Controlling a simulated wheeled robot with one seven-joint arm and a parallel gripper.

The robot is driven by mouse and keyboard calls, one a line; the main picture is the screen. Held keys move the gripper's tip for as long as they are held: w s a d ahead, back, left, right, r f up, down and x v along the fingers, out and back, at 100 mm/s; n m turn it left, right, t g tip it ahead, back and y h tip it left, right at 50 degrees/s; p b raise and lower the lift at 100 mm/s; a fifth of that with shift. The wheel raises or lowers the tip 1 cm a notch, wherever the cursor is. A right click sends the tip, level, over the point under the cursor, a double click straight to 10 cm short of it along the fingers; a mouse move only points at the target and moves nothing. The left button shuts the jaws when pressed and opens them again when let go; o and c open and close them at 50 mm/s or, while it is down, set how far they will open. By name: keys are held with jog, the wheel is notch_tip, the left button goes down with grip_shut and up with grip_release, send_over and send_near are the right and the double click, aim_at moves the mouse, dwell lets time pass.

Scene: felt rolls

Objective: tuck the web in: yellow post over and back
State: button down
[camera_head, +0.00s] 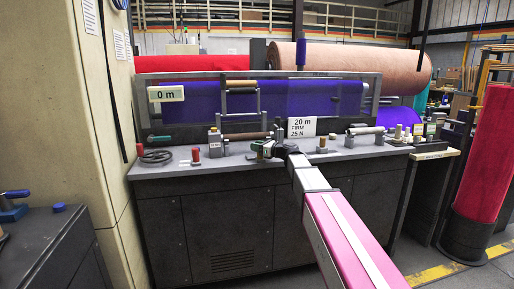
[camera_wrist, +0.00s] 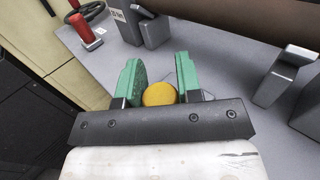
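The web is a blue-purple felt sheet (camera_head: 335,98) on the machine behind the grey bench. A round yellow top, which I take for the yellow post (camera_wrist: 160,94), lies between the green fingers of my gripper (camera_wrist: 159,78) in the wrist view. The fingers stand close on both sides of it. I cannot tell whether they press on it or leave small gaps. The post's lower part is hidden under its top. In the head view my gripper (camera_head: 267,150) is over the middle of the bench top, and I cannot make out the yellow post there.
A brown roller (camera_wrist: 235,18) on grey brackets runs beyond my gripper in the wrist view. Several pale spools (camera_head: 398,131) stand at the right. Bare bench top (camera_wrist: 112,62) shows left of my fingers.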

jog(key=shift+w+a, duration=0.2)
jog(key=shift+w, duration=0.55)
jog(key=shift+w+a, duration=0.2)
jog(key=shift+w, duration=0.5)
jog(key=shift+w+a, duration=0.2)
jog(key=shift+w, duration=0.55)
jog(key=c, duration=0.8)
grip_release()
send_over(274, 162)
jog(key=shift+w, duration=0.3)
